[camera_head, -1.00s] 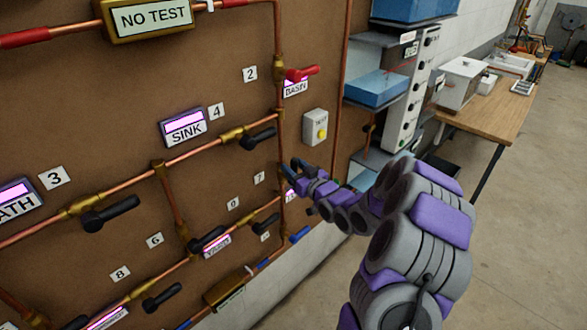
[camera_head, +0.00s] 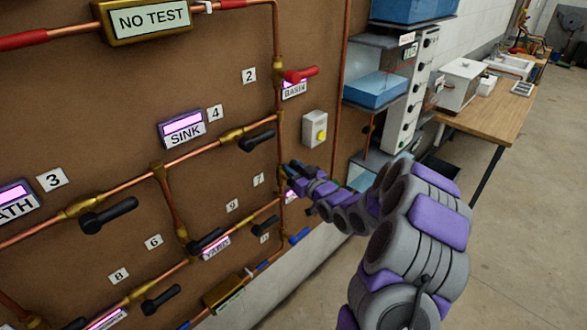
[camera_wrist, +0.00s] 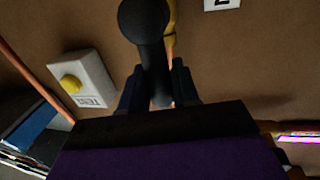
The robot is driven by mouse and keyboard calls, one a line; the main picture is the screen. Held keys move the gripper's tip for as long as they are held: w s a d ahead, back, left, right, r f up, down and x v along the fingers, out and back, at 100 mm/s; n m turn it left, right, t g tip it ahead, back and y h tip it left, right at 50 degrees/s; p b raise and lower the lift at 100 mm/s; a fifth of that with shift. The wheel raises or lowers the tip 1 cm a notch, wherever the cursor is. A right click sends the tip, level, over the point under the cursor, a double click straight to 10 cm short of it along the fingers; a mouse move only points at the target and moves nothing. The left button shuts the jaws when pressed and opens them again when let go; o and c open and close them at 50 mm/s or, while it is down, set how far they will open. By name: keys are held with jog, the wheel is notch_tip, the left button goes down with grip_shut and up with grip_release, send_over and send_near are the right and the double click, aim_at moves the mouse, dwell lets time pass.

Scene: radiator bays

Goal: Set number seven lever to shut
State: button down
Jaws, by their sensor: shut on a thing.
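The number seven label (camera_head: 258,180) is on the brown board, left of my gripper (camera_head: 292,172). In the wrist view, a dark lever (camera_wrist: 145,35) with a rounded end lies between the two dark fingers of my gripper (camera_wrist: 157,88). The gripper is shut on this lever, beside the seven label. The lever's mount is a brass fitting (camera_wrist: 171,20) on the vertical copper pipe. In the head view my gripper hides most of the lever, so its angle is hard to tell there.
A grey box with a yellow button (camera_head: 315,128) is on the board just above my gripper. A red lever (camera_head: 300,74) is higher up, and a blue one (camera_head: 299,236) is below. Shelves with blue bins (camera_head: 376,88) stand to the right. The floor at the right is clear.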

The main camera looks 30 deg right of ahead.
jog(key=shift+d+r+p, duration=0.1)
jog(key=shift+p, duration=0.25)
jog(key=m+p, duration=0.1)
jog(key=p, duration=0.1)
jog(key=d+m+p, duration=0.1)
jog(key=p, duration=0.1)
jog(key=shift+w+r+p, duration=0.25)
jog(key=shift+p, duration=0.05)
jog(key=w+d+f+m+g+y+p, duration=0.1)
jog(key=f+m+p, duration=0.5)
jog(key=m+p, duration=0.8)
jog(key=shift+w+d+f+g+y+p, duration=0.3)
jog(key=shift+d+g+y+p, duration=0.6)
jog(key=shift+d+p, duration=1)
jog(key=shift+f, duration=0.1)
jog(key=c, duration=1.2)
grip_release()
jog(key=shift+o, duration=1.1)
jog(key=shift+w+d+f, duration=0.1)
jog(key=shift+d+f, duration=0.05)
jog(key=shift+d, duration=0.1)
